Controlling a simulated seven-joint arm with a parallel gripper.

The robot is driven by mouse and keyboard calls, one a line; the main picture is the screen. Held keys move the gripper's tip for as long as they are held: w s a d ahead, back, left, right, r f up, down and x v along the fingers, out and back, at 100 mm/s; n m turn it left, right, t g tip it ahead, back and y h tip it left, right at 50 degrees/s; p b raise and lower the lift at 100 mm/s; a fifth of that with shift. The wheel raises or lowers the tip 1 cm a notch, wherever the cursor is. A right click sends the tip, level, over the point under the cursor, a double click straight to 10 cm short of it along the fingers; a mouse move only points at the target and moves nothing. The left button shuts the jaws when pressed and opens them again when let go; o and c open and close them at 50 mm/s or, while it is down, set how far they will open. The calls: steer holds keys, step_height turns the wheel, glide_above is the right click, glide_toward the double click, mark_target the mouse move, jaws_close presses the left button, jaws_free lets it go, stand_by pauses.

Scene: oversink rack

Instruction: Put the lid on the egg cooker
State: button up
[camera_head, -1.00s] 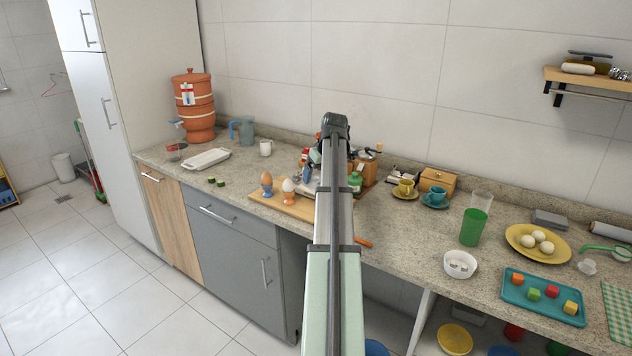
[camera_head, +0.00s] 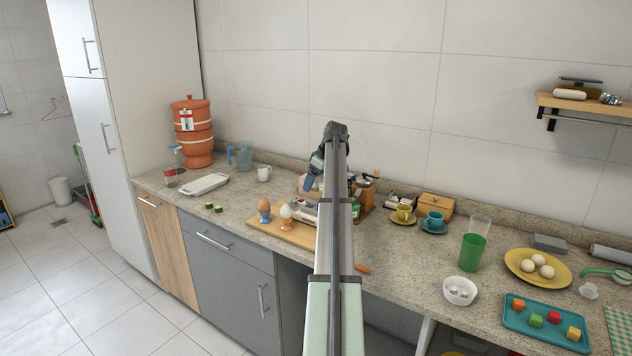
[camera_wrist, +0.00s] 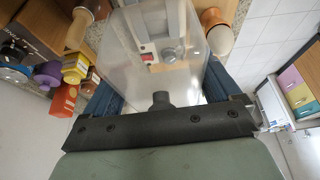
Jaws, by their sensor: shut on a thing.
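My gripper (camera_wrist: 161,90) is shut on the dark knob of a clear lid (camera_wrist: 130,35), one blue finger on either side in the wrist view. In the head view my gripper (camera_head: 309,184) is above the back of the counter, partly behind my arm; I cannot make out the lid there. Through the lid in the wrist view shows a pale appliance with a red switch and a dial, likely the egg cooker (camera_wrist: 165,52). In the head view its likely pale body (camera_head: 304,214) is on the wooden board, largely hidden by my arm. The lid appears apart from it, but the gap is unclear.
Two eggs in cups (camera_head: 264,211) (camera_head: 285,217) stand on the wooden board (camera_head: 290,235), left of my arm. Several colourful bottles (camera_wrist: 72,70) stand close to my gripper's left in the wrist view. Cups (camera_head: 433,222) are farther right.

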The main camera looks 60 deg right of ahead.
steer(key=shift+f, duration=0.2)
glide_above(316, 207)
steer(key=shift+w+f, duration=0.1)
steer(key=shift+f, duration=2.35)
steer(key=shift+f, duration=1)
stand_by(0.9)
steer(key=o, duration=0.8)
